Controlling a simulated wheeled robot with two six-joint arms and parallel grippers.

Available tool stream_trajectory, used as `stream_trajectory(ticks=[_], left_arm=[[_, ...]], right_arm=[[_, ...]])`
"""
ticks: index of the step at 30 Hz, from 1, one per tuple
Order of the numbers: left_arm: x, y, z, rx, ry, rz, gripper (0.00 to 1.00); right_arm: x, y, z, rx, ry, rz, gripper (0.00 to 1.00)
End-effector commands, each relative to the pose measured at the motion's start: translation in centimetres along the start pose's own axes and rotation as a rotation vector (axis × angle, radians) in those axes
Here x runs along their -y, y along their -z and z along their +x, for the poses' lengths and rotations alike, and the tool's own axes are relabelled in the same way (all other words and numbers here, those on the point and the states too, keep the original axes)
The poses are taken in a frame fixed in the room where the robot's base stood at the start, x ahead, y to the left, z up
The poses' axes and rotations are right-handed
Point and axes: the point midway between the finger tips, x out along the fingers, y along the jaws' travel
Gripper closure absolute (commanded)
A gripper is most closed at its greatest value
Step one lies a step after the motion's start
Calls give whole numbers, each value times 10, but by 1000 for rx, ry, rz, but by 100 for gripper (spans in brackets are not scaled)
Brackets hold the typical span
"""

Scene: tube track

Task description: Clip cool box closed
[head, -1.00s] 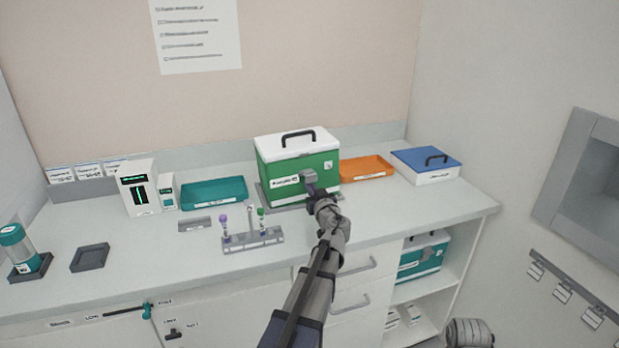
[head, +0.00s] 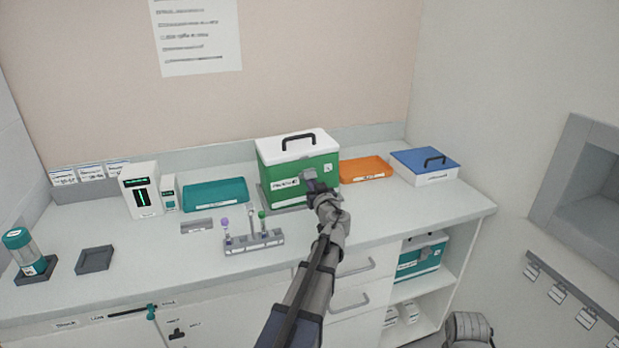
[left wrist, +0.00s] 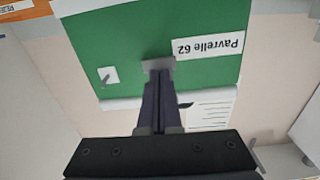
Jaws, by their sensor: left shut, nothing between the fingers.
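The green cool box (head: 328,172) stands on the counter with its white lid (head: 297,142) on top and the lid's dark handle up. Its grey front clip (head: 309,174) is at the upper middle of the front face and partly hidden by my gripper. My left gripper (head: 318,188) is shut and empty, with its tips at the clip. In the left wrist view, the box (left wrist: 205,68) appears upside down, and the closed fingers (left wrist: 158,80) reach to the grey clip (left wrist: 158,63). I cannot tell whether the clip is fully fastened.
A tube rack (head: 253,242) stands in front of the box. A teal tray (head: 215,194) lies to its left, an orange tray (head: 365,169) and a blue-lidded white box (head: 425,165) to its right. Another cool box (head: 420,258) sits on the shelf below.

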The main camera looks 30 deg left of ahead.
Motion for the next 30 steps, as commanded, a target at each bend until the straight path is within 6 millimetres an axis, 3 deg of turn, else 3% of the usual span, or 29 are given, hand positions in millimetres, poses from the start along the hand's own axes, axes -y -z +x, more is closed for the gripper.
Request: stream_trajectory(ticks=[22,30], left_arm=[[0,20,-2,0,0,0,100],[0,17,-9,0,-2,0,100]], right_arm=[[-2,-1,-20,0,0,0,50],[-2,-1,-17,0,0,0,50]])
